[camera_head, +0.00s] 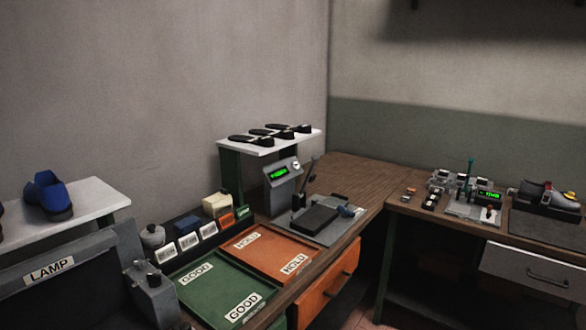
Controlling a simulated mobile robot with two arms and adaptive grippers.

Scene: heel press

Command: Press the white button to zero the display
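A grey instrument box (282,186) stands on the wooden bench near the corner of the room. Its sloped front has a lit green display (279,173), whose characters are too small to read. A small round white button (296,165) sits to the right of that display. Nothing is touching the button, and the way in front of it looks clear. Neither my left nor my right gripper is in view.
A dark block on a grey plate (330,233) and an upright lever stand before the box. Green (212,312) and orange (306,276) trays lie in front. A white shelf (262,148) with shoe parts stands behind. A second bench at right holds another green display (489,195).

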